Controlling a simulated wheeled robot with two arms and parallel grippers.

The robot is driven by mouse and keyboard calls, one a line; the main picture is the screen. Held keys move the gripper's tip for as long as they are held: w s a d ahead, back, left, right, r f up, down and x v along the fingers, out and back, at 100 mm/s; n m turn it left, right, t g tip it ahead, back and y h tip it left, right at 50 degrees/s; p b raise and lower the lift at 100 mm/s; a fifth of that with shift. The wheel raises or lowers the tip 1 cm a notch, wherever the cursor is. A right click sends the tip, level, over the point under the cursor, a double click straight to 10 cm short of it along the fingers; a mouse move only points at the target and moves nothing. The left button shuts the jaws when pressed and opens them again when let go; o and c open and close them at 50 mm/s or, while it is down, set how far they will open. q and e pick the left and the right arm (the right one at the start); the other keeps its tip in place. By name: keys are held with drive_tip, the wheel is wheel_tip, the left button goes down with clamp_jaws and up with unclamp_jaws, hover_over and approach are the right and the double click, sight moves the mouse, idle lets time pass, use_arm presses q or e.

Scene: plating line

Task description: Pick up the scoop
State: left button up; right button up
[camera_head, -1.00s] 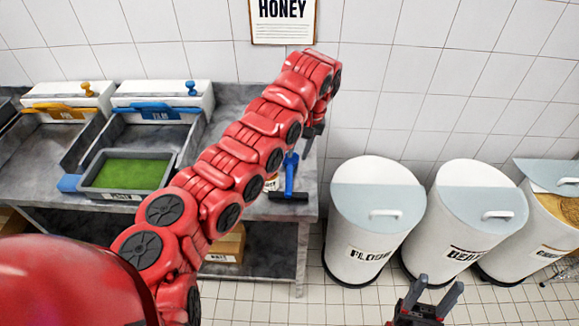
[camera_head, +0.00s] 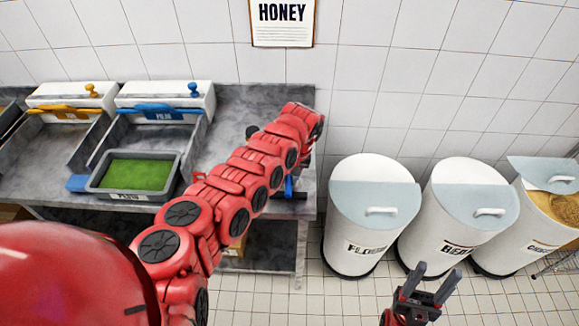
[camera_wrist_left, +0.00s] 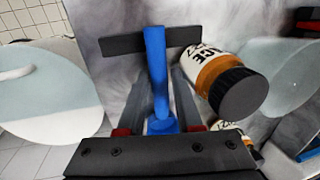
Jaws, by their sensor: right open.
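A blue-handled tool (camera_wrist_left: 156,55) with a flat black crossbar shows in the left wrist view; no scoop bowl is visible on it. In the head view a bit of its blue handle (camera_head: 288,187) shows at the right end of the counter, mostly behind my left arm. My left gripper (camera_wrist_left: 158,90) appears open, with its grey fingers apart on either side of the handle. Whether they touch it I cannot tell. In the head view this gripper is largely hidden by its arm. My right gripper (camera_head: 438,270) is open and empty, in front of the bins.
A jar (camera_wrist_left: 222,78) with a black lid is close beside the tool. The grey counter (camera_head: 232,103) holds a green-filled tray (camera_head: 170,190) and blue and orange-handled units. White bins (camera_head: 372,215) stand to the right; the far right bin (camera_head: 562,212) is partly open, showing brown contents.

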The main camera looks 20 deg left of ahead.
use_arm(q)
drive_tip(key=shift+f, duration=0.1)
clamp_jaws()
idle(1.3)
